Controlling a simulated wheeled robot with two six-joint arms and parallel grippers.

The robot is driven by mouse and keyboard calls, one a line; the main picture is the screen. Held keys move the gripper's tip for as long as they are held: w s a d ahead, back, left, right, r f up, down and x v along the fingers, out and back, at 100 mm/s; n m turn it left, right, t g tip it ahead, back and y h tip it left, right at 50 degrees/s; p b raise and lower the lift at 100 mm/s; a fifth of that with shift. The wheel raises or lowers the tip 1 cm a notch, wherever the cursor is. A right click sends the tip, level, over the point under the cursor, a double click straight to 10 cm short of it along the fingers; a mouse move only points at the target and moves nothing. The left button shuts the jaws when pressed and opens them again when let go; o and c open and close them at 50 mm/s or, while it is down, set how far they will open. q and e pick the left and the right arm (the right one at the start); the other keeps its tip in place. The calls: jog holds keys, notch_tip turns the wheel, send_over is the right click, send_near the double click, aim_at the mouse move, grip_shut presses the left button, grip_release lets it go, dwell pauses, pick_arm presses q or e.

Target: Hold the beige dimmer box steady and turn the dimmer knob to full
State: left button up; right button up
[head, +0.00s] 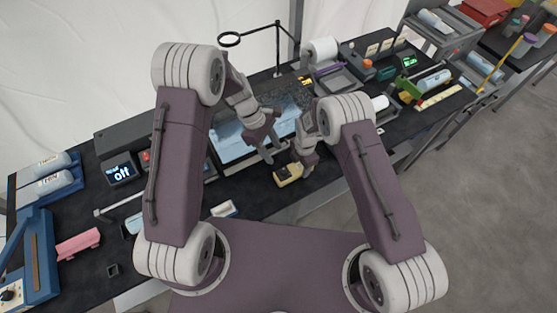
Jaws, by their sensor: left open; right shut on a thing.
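The beige dimmer box (284,176) lies near the front edge of the dark table, in the middle of the head view. A dark patch shows on its top; I cannot make out the knob or its setting. My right gripper (302,167) is at the right end of the box and shut on it, its fingers partly hidden by my own wrist. My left gripper (268,154) is open and empty, a little up and left of the box, with its fingers pointing down toward it.
A light-blue screen panel (232,143) lies just behind the box. A small white tray (224,209) is to the left near the front edge. A magnifier on a stand (230,39) is at the back.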

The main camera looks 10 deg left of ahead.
aim_at(283, 171)
pick_arm(q)
jog(key=shift+m, duration=0.6)
jog(key=x, duration=1)
jog(key=m+g+y, duration=0.1)
jog(key=m, duration=0.2)
jog(key=n+h, duration=0.1)
jog(key=n, duration=0.3)
jog(key=shift+s+t, duration=0.15)
jog(key=shift+t, duration=0.25)
jog(key=w+a+r+m, duration=0.2)
jog(key=a+r, duration=0.1)
jog(key=r, duration=0.8)
jog(key=shift+a+r+g, duration=0.3)
jog(key=shift+r+g, duration=0.05)
jog(key=shift+g, duration=0.05)
